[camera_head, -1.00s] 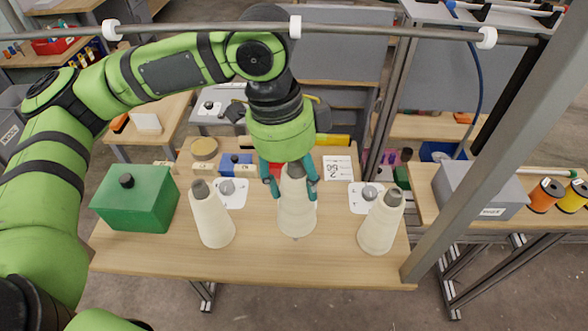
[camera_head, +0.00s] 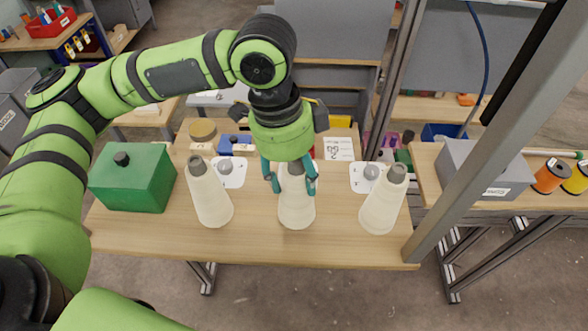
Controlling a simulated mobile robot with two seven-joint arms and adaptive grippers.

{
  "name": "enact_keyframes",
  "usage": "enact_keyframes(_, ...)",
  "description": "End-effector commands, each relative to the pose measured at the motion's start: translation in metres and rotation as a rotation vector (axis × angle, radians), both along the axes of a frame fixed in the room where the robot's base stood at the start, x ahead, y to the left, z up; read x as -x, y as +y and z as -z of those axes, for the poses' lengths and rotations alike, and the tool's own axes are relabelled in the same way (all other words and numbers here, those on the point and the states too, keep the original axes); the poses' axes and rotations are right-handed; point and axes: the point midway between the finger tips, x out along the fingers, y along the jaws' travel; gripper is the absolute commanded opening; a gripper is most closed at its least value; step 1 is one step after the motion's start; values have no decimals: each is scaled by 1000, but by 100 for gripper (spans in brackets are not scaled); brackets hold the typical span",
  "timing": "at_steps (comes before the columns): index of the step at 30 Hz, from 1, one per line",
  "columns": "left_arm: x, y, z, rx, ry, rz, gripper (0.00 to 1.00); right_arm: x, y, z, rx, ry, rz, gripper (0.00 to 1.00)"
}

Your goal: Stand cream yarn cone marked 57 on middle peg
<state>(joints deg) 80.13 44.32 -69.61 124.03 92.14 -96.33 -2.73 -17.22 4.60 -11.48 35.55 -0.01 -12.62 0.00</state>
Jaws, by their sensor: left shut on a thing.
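My left gripper (camera_head: 292,189) is shut on the middle cream yarn cone (camera_head: 297,211), with a teal finger on each side of its upper part. The cone is upright over the table, and its top is partly hidden by the gripper. I cannot tell whether its base touches anything. A cream cone (camera_head: 210,197) with a dark tip stands to the left, leaning slightly in view, and another (camera_head: 383,202) stands to the right. No number is readable on the cones, and no bare peg shows. My right gripper is not in view.
A green box (camera_head: 133,182) stands at the table's left. White cards with grey discs (camera_head: 231,172) (camera_head: 368,177) lie behind the outer cones. A printed card (camera_head: 338,149) lies at the back. A metal post (camera_head: 480,140) rises at the right. The table's front strip (camera_head: 250,246) is clear.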

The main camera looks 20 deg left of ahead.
Motion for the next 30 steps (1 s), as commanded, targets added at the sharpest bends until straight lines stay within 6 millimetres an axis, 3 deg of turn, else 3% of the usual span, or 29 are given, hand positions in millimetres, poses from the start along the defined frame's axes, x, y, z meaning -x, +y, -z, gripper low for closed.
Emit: enact_keyframes(30,0,0,12,1,-1,0,7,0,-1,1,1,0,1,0)
